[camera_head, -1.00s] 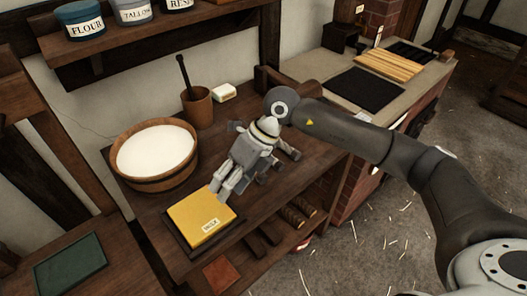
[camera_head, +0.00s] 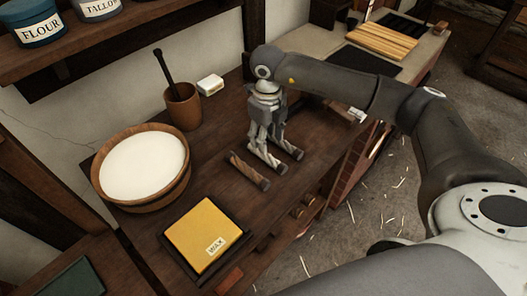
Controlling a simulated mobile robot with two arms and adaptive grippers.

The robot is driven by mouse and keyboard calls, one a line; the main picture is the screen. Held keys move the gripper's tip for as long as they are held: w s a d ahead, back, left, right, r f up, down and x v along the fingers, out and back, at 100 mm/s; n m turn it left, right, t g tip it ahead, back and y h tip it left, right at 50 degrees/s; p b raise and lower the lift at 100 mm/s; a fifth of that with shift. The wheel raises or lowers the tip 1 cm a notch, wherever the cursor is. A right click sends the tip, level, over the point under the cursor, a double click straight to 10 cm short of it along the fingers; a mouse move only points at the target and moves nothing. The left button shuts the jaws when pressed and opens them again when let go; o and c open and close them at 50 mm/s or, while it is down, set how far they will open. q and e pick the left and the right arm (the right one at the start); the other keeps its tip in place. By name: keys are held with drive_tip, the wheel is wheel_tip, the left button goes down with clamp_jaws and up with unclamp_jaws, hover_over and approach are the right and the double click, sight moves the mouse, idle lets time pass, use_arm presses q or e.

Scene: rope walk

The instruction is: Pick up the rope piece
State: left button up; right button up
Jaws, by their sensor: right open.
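Short rope pieces with dark ends lie side by side on the dark wooden table. The left rope piece (camera_head: 248,171) lies clear of my gripper. A middle rope piece (camera_head: 268,159) and a right rope piece (camera_head: 292,151) lie at the fingertips of my right gripper (camera_head: 265,142). This gripper points down and is open, with its fingers low over the pieces. The fingers hide the far ends of these two pieces, and I cannot tell whether they touch them. My left gripper is not in view.
A wooden tub of white stuff (camera_head: 143,166) stands at the left. Behind the rope pieces are a mortar with a pestle (camera_head: 183,107) and a small pale block (camera_head: 210,84). A yellow wax block (camera_head: 203,233) sits on a dark tray in front.

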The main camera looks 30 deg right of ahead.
sight(264, 156)
drive_tip(key=shift+f, duration=0.7)
drive_tip(key=f, duration=0.1)
drive_tip(key=f+p, duration=0.1)
drive_tip(key=f, duration=0.1)
drive_tip(key=f+p, duration=0.1)
drive_tip(key=f, duration=0.1)
drive_tip(key=shift+a, duration=0.35)
drive_tip(key=shift+w, duration=0.1)
drive_tip(key=c, duration=0.3)
drive_tip(key=shift+c, duration=1.3)
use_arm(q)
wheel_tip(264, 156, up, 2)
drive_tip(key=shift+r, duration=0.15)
use_arm(e)
clamp_jaws()
